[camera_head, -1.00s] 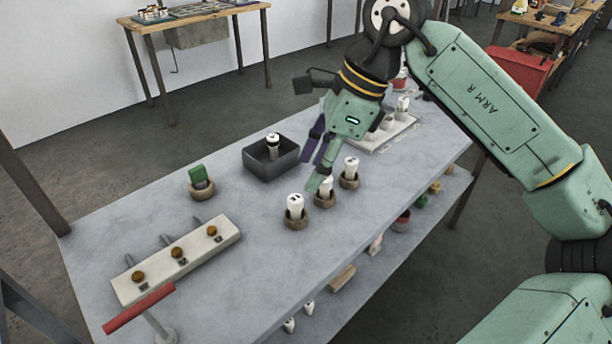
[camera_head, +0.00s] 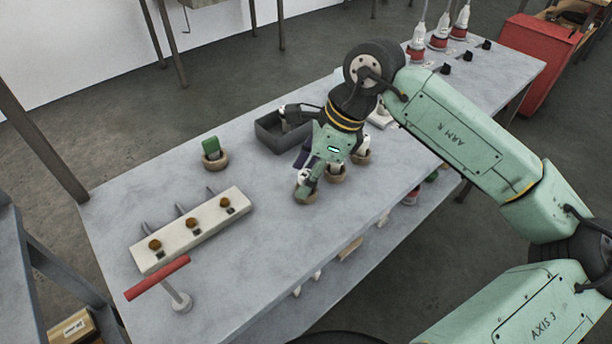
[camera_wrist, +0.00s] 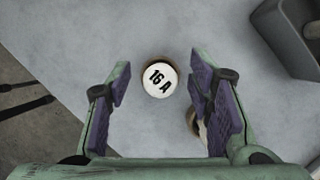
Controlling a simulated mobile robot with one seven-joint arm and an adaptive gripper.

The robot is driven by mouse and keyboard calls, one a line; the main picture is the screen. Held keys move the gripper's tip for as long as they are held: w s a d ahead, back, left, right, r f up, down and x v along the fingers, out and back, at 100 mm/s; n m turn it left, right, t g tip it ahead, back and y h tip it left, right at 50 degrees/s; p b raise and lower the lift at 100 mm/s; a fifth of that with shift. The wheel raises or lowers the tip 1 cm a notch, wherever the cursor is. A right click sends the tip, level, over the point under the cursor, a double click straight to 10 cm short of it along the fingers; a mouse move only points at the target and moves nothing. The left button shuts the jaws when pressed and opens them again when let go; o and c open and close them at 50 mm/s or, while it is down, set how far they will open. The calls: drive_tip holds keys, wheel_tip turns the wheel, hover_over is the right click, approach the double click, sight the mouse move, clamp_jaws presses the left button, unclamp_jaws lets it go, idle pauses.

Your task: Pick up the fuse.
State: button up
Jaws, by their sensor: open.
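A white round fuse marked "16 A" (camera_wrist: 160,79) stands upright in a tan ring-shaped holder, seen from above in the wrist view. My gripper (camera_wrist: 159,70) is open, with a purple-padded finger on each side of the fuse and a gap on both sides. In the head view my gripper (camera_head: 308,175) is over the front-left holder (camera_head: 305,195) of a row, partly hiding the fuse there. Two more white fuses stand in the neighbouring holders, one (camera_head: 336,169) close behind my fingers and one (camera_head: 363,150) farther right, both partly hidden by my gripper.
A dark open bin (camera_head: 271,136) stands behind my gripper. The table between strip and holders is clear.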

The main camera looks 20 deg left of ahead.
drive_tip(key=shift+a+f, duration=0.1)
drive_tip(key=shift+f, duration=0.15)
drive_tip(key=shift+c, duration=0.5)
clamp_jaws()
